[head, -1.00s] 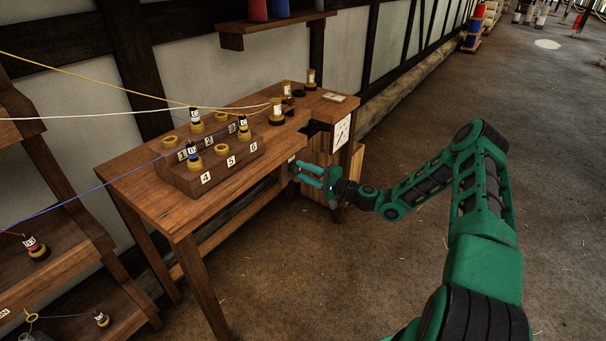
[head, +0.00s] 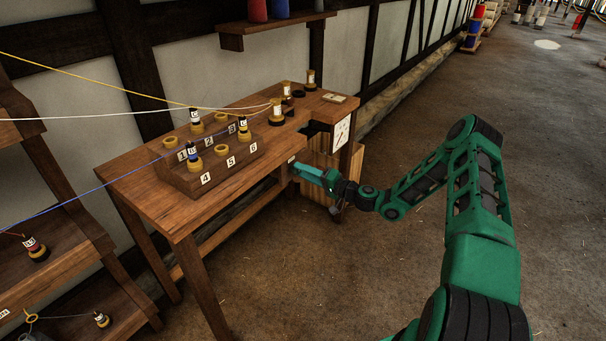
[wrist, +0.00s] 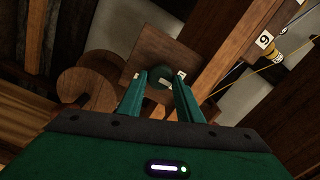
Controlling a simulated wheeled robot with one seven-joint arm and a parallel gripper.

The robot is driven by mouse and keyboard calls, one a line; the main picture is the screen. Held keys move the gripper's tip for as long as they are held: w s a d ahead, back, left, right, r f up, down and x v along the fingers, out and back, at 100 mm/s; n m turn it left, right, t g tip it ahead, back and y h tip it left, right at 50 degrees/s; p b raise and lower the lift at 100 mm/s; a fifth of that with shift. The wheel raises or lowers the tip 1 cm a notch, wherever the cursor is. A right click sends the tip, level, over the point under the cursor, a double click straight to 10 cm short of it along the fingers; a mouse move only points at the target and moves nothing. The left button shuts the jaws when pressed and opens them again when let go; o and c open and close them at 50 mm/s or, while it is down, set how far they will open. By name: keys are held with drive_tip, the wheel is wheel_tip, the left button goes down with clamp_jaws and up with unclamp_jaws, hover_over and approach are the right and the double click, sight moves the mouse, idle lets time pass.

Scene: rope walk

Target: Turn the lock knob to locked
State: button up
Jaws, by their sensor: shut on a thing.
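The lock knob (wrist: 158,79) is a dark round knob on a square wooden plate (wrist: 148,47), seen in the wrist view. Small pale labels sit on the plate near the knob; I cannot read them. My gripper (wrist: 161,87) has one finger on each side of the knob and is shut on it. In the head view my gripper (head: 297,170) reaches to the front side of the wooden bench (head: 140,192), below its top edge. The knob is hidden behind the fingers there. I cannot tell which setting the knob points to.
A numbered wooden rack (head: 188,186) with several bobbins stands on the bench. Coloured strands stretch across from the left. A white dial panel (head: 342,132) is on the bench's right end. The floor (head: 400,262) to the right is clear.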

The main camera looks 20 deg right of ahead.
drive_tip(key=shift+s+f, duration=0.1)
drive_tip(key=shift+f, duration=0.2)
drive_tip(key=o, duration=0.9)
drive_tip(key=shift+c, duration=0.2)
drive_tip(key=shift+o, duration=0.8)
drive_tip(key=shift+r, duration=0.1)
drive_tip(key=v, duration=1)
drive_tip(key=shift+s+d, duration=0.25)
